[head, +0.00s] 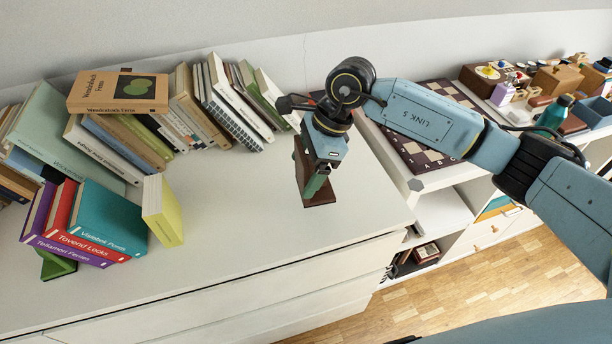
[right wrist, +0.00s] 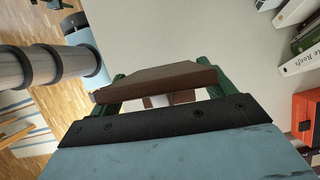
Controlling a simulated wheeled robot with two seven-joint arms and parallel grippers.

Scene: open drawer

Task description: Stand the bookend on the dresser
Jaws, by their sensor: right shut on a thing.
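The bookend (head: 322,200) is a dark brown wooden piece near the right end of the white dresser top (head: 240,215). My right gripper (head: 317,178) is shut on it from above, with green fingers around it. In the right wrist view the brown bookend (right wrist: 155,78) lies between the two green fingers. It looks roughly upright, at or just above the dresser top; I cannot tell whether it touches. My left gripper is not in view.
Leaning books (head: 225,100) line the wall. A red book (head: 85,215), its neighbours and a yellow book (head: 162,210) stand at the left front. A chessboard (head: 425,130) lies on the lower shelf unit at right. The dresser's middle is clear.

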